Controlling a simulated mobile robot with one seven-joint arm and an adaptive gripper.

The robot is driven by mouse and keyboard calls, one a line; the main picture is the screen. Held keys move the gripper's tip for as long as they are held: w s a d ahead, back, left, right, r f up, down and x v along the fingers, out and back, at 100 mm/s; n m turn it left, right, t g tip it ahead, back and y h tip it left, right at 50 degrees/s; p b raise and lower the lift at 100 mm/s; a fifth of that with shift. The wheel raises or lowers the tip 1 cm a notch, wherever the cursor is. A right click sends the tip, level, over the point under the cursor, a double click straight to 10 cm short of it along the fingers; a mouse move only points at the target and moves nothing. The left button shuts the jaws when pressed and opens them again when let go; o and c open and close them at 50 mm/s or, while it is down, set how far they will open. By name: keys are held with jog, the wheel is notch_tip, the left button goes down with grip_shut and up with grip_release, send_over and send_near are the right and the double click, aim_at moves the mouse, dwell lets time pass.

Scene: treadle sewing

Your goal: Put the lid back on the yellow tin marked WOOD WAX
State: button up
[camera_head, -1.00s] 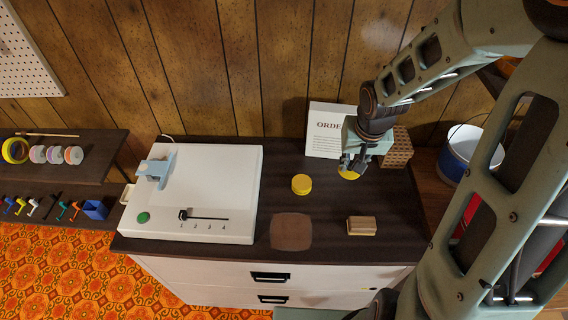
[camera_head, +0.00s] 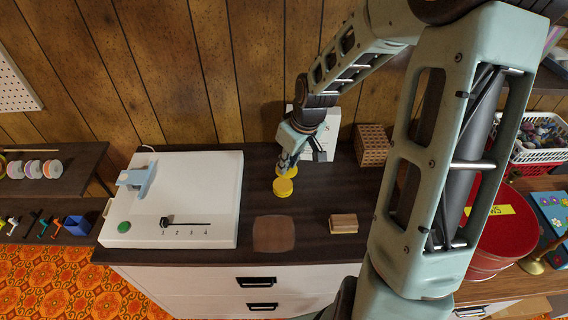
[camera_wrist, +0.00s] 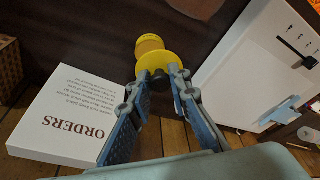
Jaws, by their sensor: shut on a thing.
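The yellow tin (camera_head: 283,188) stands on the dark top of the cabinet; its marking is not readable. My gripper (camera_head: 286,158) is just behind it, pointing down, shut on the yellow lid (camera_head: 293,170). In the wrist view the lid (camera_wrist: 159,62) is a wider yellow disc between my fingertips (camera_wrist: 161,76), apparently gripped by a small dark knob. The lid partly covers the tin (camera_wrist: 150,42) there. I cannot tell whether the lid touches the tin.
A white board with a slider (camera_head: 180,200) lies to the left. A wooden block (camera_head: 343,223) and brown square patch (camera_head: 273,233) are in front. An ORDERS card (camera_wrist: 62,115) and perforated wooden block (camera_head: 373,146) stand behind and to the right.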

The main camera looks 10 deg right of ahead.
aim_at(281, 185)
jog(key=w+f+n, duration=0.1)
jog(key=n, duration=0.1)
jog(key=w+f+n+g+y+b, duration=0.1)
jog(key=n, duration=0.1)
jog(key=w+f+n, duration=0.1)
jog(key=n, duration=0.2)
jog(key=shift+f+b, duration=0.1)
jog(key=shift+b, duration=0.25)
jog(key=shift+w+d+f+n+g+b, duration=0.1)
jog(key=shift+w+f+n+g+b, duration=0.25)
jog(key=shift+f+n+b, duration=0.9)
jog(key=shift+w+a+f+n+g+b, duration=0.1)
jog(key=shift+w+f+n+g+b, duration=0.3)
jog(key=shift+f+n+b, duration=0.85)
jog(key=shift+w+d+f+n+g+b, duration=0.1)
jog(key=shift+w+f+n+g+b, duration=0.25)
jog(key=shift+f+n, duration=1)
jog(key=shift+f+m, duration=0.45)
jog(key=shift+f, duration=0.1)
jog(key=o, duration=1.5)
jog(key=shift+r, duration=0.1)
